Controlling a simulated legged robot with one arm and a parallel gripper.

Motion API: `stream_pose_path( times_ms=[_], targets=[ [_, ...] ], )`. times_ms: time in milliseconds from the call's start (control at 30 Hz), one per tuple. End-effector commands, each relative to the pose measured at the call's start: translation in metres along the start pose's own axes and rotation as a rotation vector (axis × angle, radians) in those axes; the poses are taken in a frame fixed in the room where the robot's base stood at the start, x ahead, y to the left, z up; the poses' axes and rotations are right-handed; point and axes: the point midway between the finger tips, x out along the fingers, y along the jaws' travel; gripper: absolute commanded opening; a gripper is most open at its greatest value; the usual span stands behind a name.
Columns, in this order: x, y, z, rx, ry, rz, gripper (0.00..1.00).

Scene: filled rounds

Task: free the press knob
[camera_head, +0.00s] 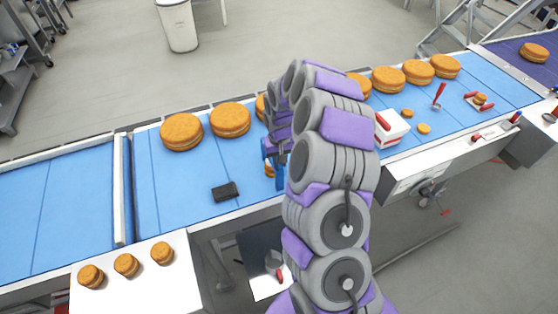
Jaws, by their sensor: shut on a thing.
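My gripper (273,160), with blue fingers, points down over the blue belt at the middle of the view. It is shut on what looks like a small orange-brown filled round (269,170), partly hidden by the fingers. I cannot pick out the press knob for certain. A red lever (440,90) stands upright farther right.
Large filled rounds (181,132) line the belt's far side, some hidden behind my arm. A black block (226,191) lies left of my gripper. Small rounds (126,265) sit on a white side table. Two flat small pieces (424,128) lie right of the box.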

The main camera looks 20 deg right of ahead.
Motion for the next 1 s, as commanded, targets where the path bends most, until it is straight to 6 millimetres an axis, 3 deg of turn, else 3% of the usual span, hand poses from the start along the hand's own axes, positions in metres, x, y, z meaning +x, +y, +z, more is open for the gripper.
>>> stream_pose_path(
  times_ms=[300, 833, 867, 1000],
  targets=[
    [-0.0008, 0.0009, -0.0010, -0.118, 0.004, 0.000, 0.00],
    [-0.0010, 0.0010, -0.0010, -0.143, 0.004, 0.001, 0.00],
    [-0.0011, 0.0010, -0.0010, -0.143, 0.004, 0.001, 0.23],
    [-0.0008, 0.0009, -0.0008, -0.143, 0.003, 0.001, 0.32]
  ],
)
